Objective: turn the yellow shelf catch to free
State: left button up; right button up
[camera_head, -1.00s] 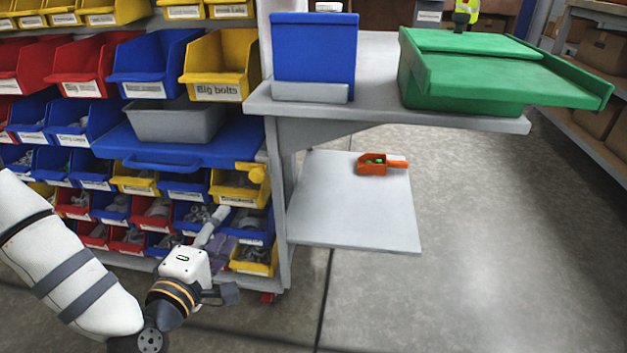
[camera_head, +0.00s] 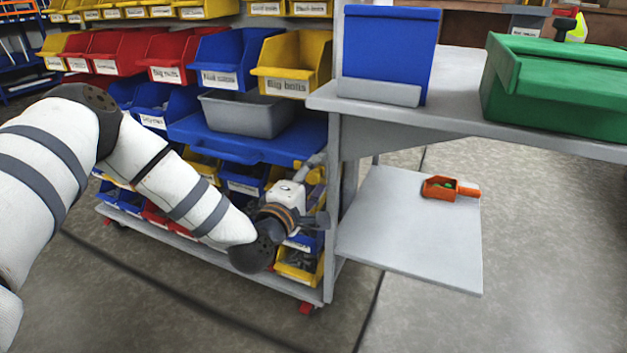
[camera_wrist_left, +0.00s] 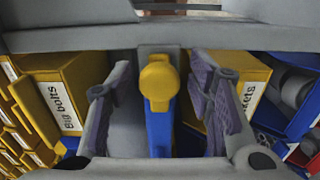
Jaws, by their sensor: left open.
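The yellow catch (camera_wrist_left: 158,82) shows in the left wrist view as a round knob with a short arm, upright in front of the blue shelf's edge (camera_wrist_left: 160,136). My left gripper (camera_wrist_left: 164,76) is open, with one finger on each side of the catch and gaps between. In the head view the left gripper (camera_head: 316,162) is at the right end of the blue pull-out shelf (camera_head: 245,148) and largely hides the catch. I cannot tell from there how the catch is turned. My right gripper is not in view.
A grey bin (camera_head: 245,115) stands on the blue shelf. Labelled bins, such as the yellow Big bolts bin (camera_head: 293,62), crowd around. A grey side table (camera_head: 470,118) holds a blue bin (camera_head: 388,48) and a green box (camera_head: 555,90). A lower plate (camera_head: 405,235) carries an orange scoop (camera_head: 440,188).

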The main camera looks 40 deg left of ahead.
pick_arm(q)
grip_shut()
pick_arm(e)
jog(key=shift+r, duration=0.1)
pick_arm(q)
jog(key=shift+r, duration=0.1)
jog(key=m+p, duration=0.3)
jog(key=shift+r+m, duration=0.15)
jog(key=shift+m, duration=0.15)
jog(key=m+p, duration=0.4)
jog(key=m, duration=0.1)
jog(key=shift+m, duration=0.3)
jog(key=m+p, duration=0.2)
jog(key=m, duration=0.2)
jog(key=shift+f+m+p, duration=0.2)
jog(key=shift+m+p, duration=0.95)
jog(key=shift+m, duration=1.25)
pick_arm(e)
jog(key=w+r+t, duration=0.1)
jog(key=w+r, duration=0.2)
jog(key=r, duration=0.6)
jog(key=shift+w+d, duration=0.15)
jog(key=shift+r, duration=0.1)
